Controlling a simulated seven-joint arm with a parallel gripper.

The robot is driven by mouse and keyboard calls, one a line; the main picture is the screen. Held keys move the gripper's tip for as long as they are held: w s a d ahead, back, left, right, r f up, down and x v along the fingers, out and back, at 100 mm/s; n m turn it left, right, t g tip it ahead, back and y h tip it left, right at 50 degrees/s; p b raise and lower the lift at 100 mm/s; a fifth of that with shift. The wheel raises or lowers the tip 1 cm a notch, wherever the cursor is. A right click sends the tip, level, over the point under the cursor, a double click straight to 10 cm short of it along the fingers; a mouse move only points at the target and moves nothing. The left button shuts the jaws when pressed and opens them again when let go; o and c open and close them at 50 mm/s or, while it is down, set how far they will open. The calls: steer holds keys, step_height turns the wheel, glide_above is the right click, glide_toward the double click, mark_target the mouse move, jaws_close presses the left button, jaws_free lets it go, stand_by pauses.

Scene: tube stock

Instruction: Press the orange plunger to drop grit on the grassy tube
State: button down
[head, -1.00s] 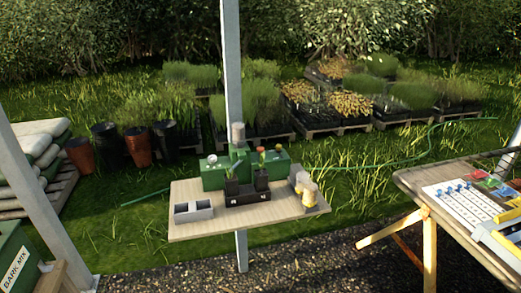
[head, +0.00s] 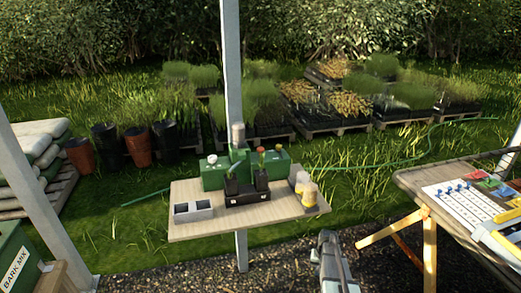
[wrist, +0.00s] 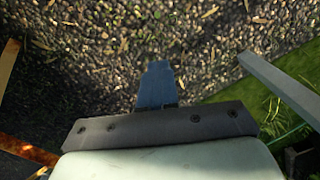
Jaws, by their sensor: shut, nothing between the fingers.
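A green dispenser (head: 213,178) stands at the back of the small wooden table (head: 190,232) in the head view. It has a pale round knob on its left part and small orange-red tops on its right part; which is the orange plunger is too small to tell for sure. Two dark tubes, a left one (head: 231,187) and a right one (head: 261,181), stand upright in a black rack (head: 247,198) before it. Which one is grassy is unclear. My gripper (head: 326,238) is shut and empty, low to the right of the table. In the wrist view its fingers (wrist: 157,84) show over gravel.
A grey two-part tray (head: 194,212) lies front left on the table, and yellowish bottles (head: 309,193) stand at its right. A metal post rises behind the dispenser. A second table (head: 415,183) with trays stands at right.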

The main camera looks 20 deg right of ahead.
steer(key=w+d+r+m+t, duration=0.2)
steer(key=w+d+r, duration=0.5)
steer(key=w+r, duration=0.3)
steer(key=w+d+r+m+t, duration=0.25)
steer(key=w+d+r, duration=0.45)
steer(key=r, duration=0.4)
step_height(320, 180, up, 29)
steer(key=n+t+y, duration=0.3)
steer(key=n, duration=0.2)
glide_above(262, 149)
steer(key=s+d, duration=0.1)
steer(key=d, duration=1)
steer(key=shift+s+m, duration=0.2)
steer(key=shift+m, duration=0.05)
steer(key=w+a+r+n+y, duration=0.1)
steer(key=a+r+n, duration=0.2)
steer(key=a+r, duration=0.5)
steer(key=a, duration=0.2)
steer(key=shift+w+a+y, duration=0.25)
steer(key=shift+a+y, duration=0.05)
steer(key=shift+a, duration=0.1)
steer(key=shift+f, duration=4.4)
